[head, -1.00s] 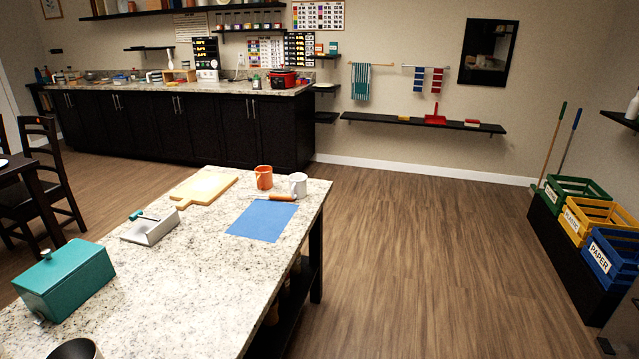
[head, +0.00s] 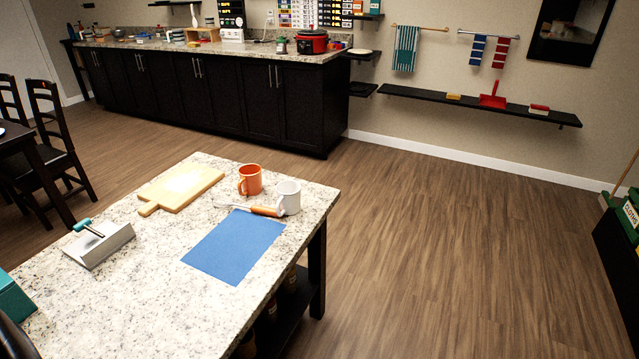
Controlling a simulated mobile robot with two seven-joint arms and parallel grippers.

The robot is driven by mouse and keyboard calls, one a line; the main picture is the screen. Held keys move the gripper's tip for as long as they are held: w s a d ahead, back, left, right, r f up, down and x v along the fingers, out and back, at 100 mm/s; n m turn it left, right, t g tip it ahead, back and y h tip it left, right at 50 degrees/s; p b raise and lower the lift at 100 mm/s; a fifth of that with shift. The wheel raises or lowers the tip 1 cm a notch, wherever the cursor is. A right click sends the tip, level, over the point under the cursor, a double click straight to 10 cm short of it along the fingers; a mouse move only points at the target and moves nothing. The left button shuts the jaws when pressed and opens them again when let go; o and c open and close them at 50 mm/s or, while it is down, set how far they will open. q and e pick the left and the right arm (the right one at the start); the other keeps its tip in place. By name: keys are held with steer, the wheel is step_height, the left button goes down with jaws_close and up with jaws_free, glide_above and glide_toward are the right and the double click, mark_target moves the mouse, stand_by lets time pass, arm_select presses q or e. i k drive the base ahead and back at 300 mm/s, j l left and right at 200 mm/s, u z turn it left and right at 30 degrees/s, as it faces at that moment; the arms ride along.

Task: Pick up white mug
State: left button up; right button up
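The white mug (head: 289,198) stands upright near the far right corner of the speckled stone island top (head: 145,268). An orange mug (head: 250,179) stands just behind and left of it. A tool with an orange-brown handle (head: 264,211) lies in front of the white mug, its handle end close to or touching the mug's base; I cannot tell which. Neither of my grippers shows in the head view.
A blue mat (head: 235,246), a wooden cutting board (head: 181,188) and a metal dustpan-like scraper (head: 99,243) lie on the island. A teal box (head: 12,303) is cut off at the left edge. The wooden floor (head: 440,260) right of the island is clear.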

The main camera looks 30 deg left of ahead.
mark_target(287, 202)
steer(key=i+u, duration=0.3)
steer(key=i, duration=0.15)
steer(key=i+l+u, duration=0.3)
steer(key=i, duration=0.15)
steer(key=i+l+u, duration=0.3)
steer(key=i+j, duration=0.05)
steer(key=i, duration=0.05)
